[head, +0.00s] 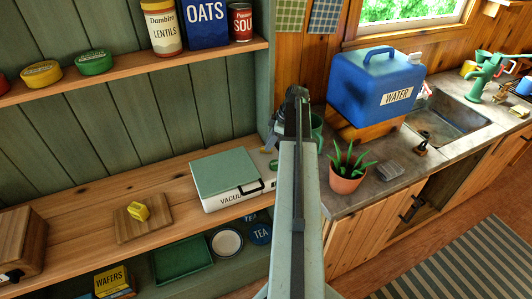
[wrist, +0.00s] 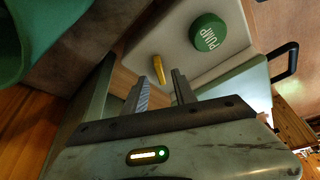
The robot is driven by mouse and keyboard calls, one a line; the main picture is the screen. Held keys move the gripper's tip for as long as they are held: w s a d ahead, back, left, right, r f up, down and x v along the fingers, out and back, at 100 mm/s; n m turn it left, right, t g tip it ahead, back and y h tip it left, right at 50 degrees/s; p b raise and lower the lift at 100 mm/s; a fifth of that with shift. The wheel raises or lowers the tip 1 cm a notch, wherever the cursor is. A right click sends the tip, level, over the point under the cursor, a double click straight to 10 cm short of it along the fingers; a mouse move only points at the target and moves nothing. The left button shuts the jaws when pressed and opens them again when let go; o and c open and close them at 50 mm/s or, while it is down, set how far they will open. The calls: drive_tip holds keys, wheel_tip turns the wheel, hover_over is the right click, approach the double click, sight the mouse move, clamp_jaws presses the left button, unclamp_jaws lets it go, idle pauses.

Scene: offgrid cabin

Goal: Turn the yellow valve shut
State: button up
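The yellow valve (wrist: 158,68) shows in the wrist view as a small lever on a pale panel, beside a round green button marked PUMP (wrist: 209,32). It lies just beyond my gripper's fingertips (wrist: 166,78), nearer the left finger; I cannot tell whether they touch. My gripper is open, with a narrow gap between its fingers and nothing seen held. In the head view my gripper (head: 297,97) is up past the vacuum box (head: 225,175), which has a green lid and black handle. The valve is not visible there, likely behind my arm.
A shelf with tins (head: 165,27) is at the upper left. A wooden board with a yellow block (head: 138,211) lies left of the box.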

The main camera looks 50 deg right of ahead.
drive_tip(key=b+x, duration=0.1)
drive_tip(key=x, duration=0.2)
drive_tip(key=shift+r, duration=0.2)
drive_tip(key=shift+s, duration=0.1)
clamp_jaws()
